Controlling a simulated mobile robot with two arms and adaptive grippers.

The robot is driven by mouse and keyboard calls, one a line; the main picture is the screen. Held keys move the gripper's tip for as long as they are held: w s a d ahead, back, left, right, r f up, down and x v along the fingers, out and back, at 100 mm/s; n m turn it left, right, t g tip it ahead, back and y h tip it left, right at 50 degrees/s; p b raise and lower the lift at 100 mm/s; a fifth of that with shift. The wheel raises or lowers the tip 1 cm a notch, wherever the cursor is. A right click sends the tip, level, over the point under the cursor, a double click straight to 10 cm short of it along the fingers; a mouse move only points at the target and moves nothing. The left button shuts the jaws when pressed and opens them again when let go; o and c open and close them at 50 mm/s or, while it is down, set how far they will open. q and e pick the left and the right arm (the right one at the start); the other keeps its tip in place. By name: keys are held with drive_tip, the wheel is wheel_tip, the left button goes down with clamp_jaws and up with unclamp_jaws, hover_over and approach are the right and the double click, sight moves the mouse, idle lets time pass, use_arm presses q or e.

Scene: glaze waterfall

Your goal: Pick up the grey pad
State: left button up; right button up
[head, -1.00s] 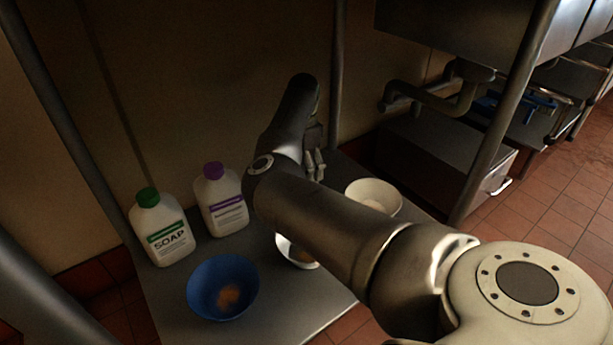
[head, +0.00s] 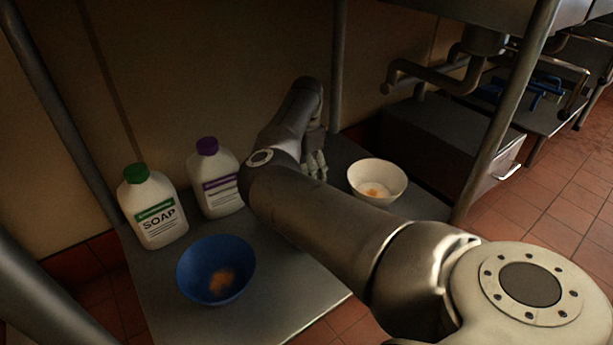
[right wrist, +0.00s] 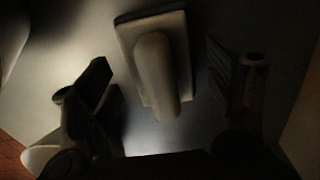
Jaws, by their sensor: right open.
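The grey pad (right wrist: 127,35) shows in the right wrist view as a pale rectangular plate with a thick rounded handle across it. It lies on the shelf surface between the fingers of my right gripper (right wrist: 158,62), which is open, with a gap to the pad on both sides. In the head view my right gripper (head: 316,158) is low over the back of the metal shelf (head: 270,312), left of a white bowl. The pad is hidden behind my right arm there. My left gripper is in neither view.
A blue bowl (head: 194,272) with orange residue stands at the shelf's front left. Two soap bottles, green-capped (head: 155,210) and purple-capped (head: 213,180), stand behind it. The white bowl (head: 378,178) holds orange residue. Shelf posts (head: 336,70) and the wall bound the space.

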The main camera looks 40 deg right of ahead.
drive_tip(key=c, duration=1.1)
